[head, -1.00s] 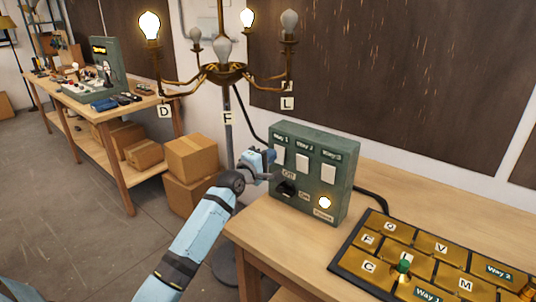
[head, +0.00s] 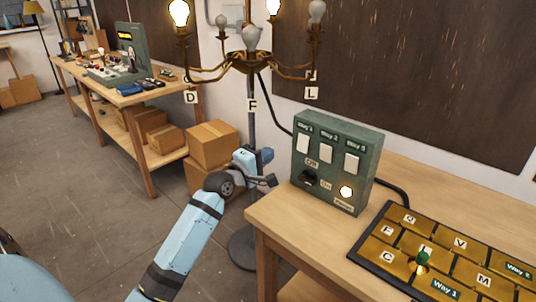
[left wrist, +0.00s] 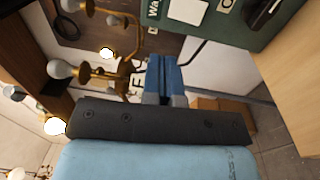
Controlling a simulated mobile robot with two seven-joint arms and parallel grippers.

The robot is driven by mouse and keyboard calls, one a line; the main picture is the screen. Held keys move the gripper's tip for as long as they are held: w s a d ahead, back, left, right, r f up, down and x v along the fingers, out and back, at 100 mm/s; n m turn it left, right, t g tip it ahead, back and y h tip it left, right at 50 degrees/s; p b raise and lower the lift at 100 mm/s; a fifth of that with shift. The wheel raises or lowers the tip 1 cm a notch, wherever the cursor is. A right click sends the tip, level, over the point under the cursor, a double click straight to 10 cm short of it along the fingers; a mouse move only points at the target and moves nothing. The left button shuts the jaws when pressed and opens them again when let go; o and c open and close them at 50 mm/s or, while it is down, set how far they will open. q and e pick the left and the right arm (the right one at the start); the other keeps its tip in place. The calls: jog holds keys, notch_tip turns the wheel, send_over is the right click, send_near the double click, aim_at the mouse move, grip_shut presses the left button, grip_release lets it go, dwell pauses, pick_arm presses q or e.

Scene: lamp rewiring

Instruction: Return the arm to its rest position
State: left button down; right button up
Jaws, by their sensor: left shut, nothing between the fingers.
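My left gripper (head: 268,181) is shut and empty. In the head view it is just left of the green switch box (head: 335,162), apart from it, near the table's left edge. In the left wrist view the closed blue fingers (left wrist: 160,72) show, with part of the switch box (left wrist: 215,22) above them to the right. The box has three white switches, a black knob (head: 308,178) and a lit round lamp (head: 346,192). My right gripper is not in view.
A brass chandelier (head: 252,62) with lit and unlit bulbs stands behind. The wooden table (head: 290,222) carries a brass panel (head: 408,242) with lettered tiles. Cardboard boxes (head: 213,142) and a second bench (head: 136,105) are to the left. The floor (head: 70,210) has free room.

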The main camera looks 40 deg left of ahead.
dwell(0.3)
pick_arm(q)
jog(key=s+d+f+m+g+p, duration=0.5)
jog(key=s+d+f+m+p, duration=0.2)
jog(key=s+d+f+m, duration=0.55)
jog(key=s+d+f+m+g+p, duration=0.1)
jog(key=s+d+f+m+p, duration=0.1)
jog(key=s, duration=0.6)
jog(key=s+d+f+m+g+h+p, duration=0.1)
jog(key=s+d+f+m+g+p, duration=0.1)
jog(key=s+d+f+m, duration=0.3)
jog(key=s+d+f+p, duration=0.1)
jog(key=s+d+f, duration=0.1)
jog(key=s+d, duration=0.1)
jog(key=shift+s+d+f+h, duration=0.2)
jog(key=shift+d+h, duration=0.1)
jog(key=shift+d, duration=0.3)
jog(key=shift+m, duration=0.25)
